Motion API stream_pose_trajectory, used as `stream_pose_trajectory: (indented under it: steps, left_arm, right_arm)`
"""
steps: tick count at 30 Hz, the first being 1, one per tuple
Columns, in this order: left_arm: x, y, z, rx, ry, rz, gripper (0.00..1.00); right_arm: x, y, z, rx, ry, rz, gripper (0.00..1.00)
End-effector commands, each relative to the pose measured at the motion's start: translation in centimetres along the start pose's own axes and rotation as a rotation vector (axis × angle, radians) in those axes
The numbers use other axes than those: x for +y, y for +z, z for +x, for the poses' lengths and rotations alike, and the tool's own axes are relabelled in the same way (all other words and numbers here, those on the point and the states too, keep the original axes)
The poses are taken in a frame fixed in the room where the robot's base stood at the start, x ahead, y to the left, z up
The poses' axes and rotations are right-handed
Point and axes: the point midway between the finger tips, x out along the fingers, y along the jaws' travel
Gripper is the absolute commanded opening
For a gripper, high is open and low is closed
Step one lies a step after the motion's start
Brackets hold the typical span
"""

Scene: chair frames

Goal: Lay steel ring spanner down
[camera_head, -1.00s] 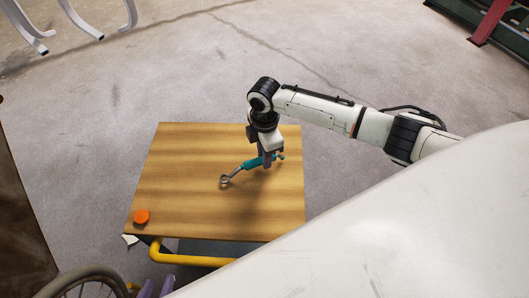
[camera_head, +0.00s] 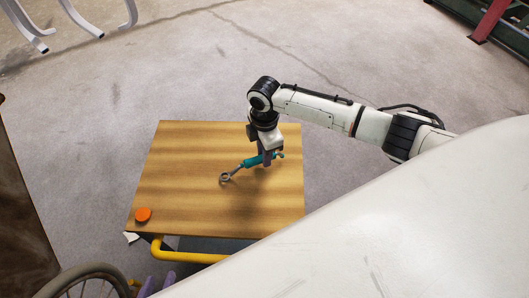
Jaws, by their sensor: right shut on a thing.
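The steel ring spanner has a grey ring end (camera_head: 225,177) and a teal handle (camera_head: 250,162). It shows over the right half of the wooden table top, ring end towards the left.
The wooden table top (camera_head: 180,165) is mostly bare. An orange round object (camera_head: 143,215) lies at its front left corner. A yellow tube frame (camera_head: 190,256) runs below the front edge. A spoked wheel (camera_head: 85,285) stands at bottom left. Pale curved chair frames (camera_head: 80,18) are at top left.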

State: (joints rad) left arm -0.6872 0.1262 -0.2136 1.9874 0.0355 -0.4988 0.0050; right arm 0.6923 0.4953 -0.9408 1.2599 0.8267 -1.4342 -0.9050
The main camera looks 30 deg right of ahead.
Motion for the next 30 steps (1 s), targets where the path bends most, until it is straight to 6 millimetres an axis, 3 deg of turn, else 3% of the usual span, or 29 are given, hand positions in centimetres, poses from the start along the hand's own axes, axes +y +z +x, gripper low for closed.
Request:
stream_pose_trajectory:
  steps: [30]
  left_arm:
    - [-0.01,-0.3,-0.3,-0.001,-0.001,0.0,0.31]
  right_arm:
    - [0.01,-0.01,0.34,0.0,0.0,0.0,0.0]
